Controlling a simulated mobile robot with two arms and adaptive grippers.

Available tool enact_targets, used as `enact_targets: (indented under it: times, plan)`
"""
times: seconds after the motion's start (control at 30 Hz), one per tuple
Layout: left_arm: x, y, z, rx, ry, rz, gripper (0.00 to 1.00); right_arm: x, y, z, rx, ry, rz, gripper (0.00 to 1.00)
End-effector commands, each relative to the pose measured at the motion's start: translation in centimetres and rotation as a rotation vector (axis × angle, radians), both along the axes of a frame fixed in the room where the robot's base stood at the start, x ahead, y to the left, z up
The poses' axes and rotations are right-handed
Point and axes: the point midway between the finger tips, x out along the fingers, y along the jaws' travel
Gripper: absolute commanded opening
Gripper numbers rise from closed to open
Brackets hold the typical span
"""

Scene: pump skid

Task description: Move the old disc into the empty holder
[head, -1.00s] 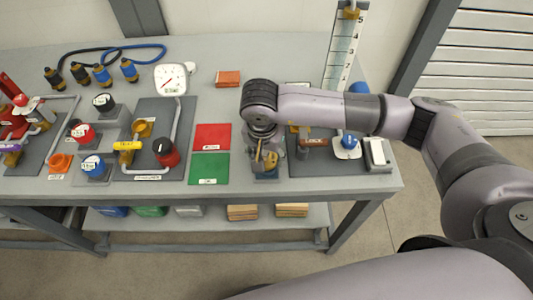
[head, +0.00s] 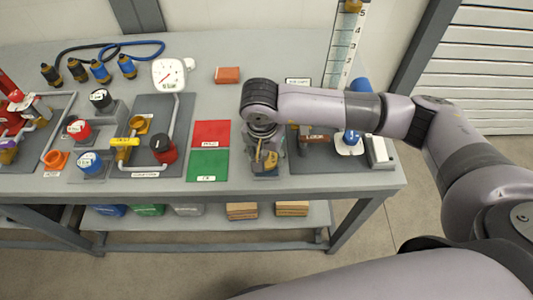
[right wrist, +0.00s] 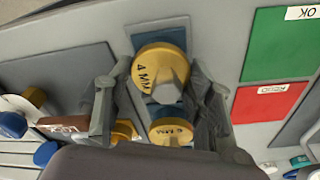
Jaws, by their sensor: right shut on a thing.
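My right gripper (head: 267,155) points down over a blue holder (head: 266,173) near the bench's front edge. In the right wrist view its fingers (right wrist: 160,92) are shut on a yellow disc marked 4 MM (right wrist: 158,66), with a grey tab on it. The disc is over or at the blue holder (right wrist: 141,40); I cannot tell whether it touches. A second yellow disc, marked 6 MM (right wrist: 171,131), sits beside it, partly hidden by the gripper. Another yellow part (right wrist: 123,131) is partly hidden left of the fingers. My left gripper is out of view.
Red (head: 212,133) and green (head: 208,165) mats lie left of the gripper. A dark plate (head: 310,160) with a brown-handled part (head: 318,138) and a blue-knobbed part (head: 351,138) is right. A white gauge (head: 168,73) and an orange block (head: 228,75) stand behind.

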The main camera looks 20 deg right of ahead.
Motion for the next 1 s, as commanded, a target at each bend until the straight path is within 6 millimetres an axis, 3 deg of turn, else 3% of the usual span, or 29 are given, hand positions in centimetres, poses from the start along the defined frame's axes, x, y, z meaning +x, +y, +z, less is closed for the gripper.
enact_targets:
  times: [0.37,0.4,0.73,1.0]
  plan:
    - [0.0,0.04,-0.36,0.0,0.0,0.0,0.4,0.0,-0.01,-0.29,0.0,0.0,0.0,0.15]
    - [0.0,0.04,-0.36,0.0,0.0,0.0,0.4,0.0,-0.01,-0.29,0.0,0.0,0.0,0.5]
    - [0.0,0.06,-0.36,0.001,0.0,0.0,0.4,-0.01,-0.01,-0.3,0.0,0.0,0.0,0.72]
    - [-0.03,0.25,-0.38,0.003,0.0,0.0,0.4,-0.02,-0.01,-0.33,-0.001,0.001,0.0,0.72]
